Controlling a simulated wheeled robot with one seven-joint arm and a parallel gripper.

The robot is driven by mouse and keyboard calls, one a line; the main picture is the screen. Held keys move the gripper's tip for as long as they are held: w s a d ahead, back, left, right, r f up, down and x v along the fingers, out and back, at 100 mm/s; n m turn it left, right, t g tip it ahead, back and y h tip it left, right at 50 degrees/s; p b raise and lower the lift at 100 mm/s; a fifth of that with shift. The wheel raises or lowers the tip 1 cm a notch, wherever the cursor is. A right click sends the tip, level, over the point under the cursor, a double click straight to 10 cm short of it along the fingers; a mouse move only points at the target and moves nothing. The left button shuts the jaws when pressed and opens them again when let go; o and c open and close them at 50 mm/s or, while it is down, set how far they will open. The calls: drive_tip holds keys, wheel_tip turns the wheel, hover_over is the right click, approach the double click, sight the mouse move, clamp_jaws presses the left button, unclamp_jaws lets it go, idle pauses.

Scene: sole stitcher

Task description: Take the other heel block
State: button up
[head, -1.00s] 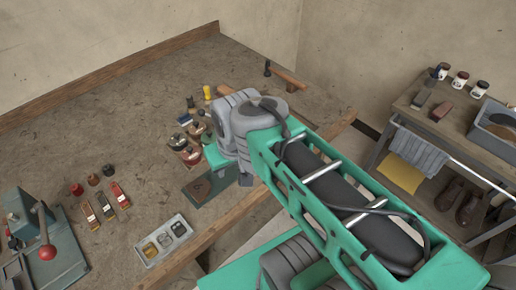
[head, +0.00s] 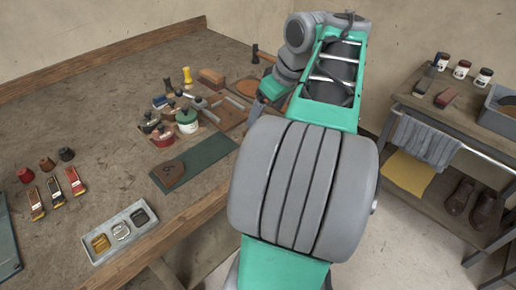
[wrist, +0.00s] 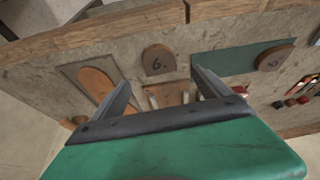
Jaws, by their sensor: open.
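A brown heel block (wrist: 158,60) marked 6 lies on the bare bench in the wrist view, between and just beyond my fingertips. I cannot make it out in the head view, where my arm covers that part. A second heel block (wrist: 275,58) lies on a dark green mat (wrist: 222,62) to its right; the head view shows this block (head: 168,173) on the mat (head: 207,157) too. My gripper (wrist: 160,79) is open and empty, with its fingers pointing down toward the bench and apart from the blocks. The head view shows it (head: 258,106) partly, beside the arm.
A tan sole (wrist: 98,86) lies on a grey board left of the numbered block. Pots, including a green one (head: 187,121), stand in a cluster past the mat. A grey tray (head: 126,232) and brushes (head: 75,181) lie nearer. A side shelf (head: 440,112) stands right.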

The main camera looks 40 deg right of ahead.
drive_tip(key=b+x, duration=0.1)
drive_tip(key=x, duration=0.2)
drive_tip(key=b+x, duration=0.2)
drive_tip(key=x, duration=0.2)
drive_tip(key=shift+s+f, duration=0.1)
drive_tip(key=shift+f, duration=0.25)
drive_tip(key=shift+c, duration=0.2)
drive_tip(key=c, duration=1.4)
drive_tip(key=shift+r, duration=0.1)
drive_tip(key=shift+c, duration=0.2)
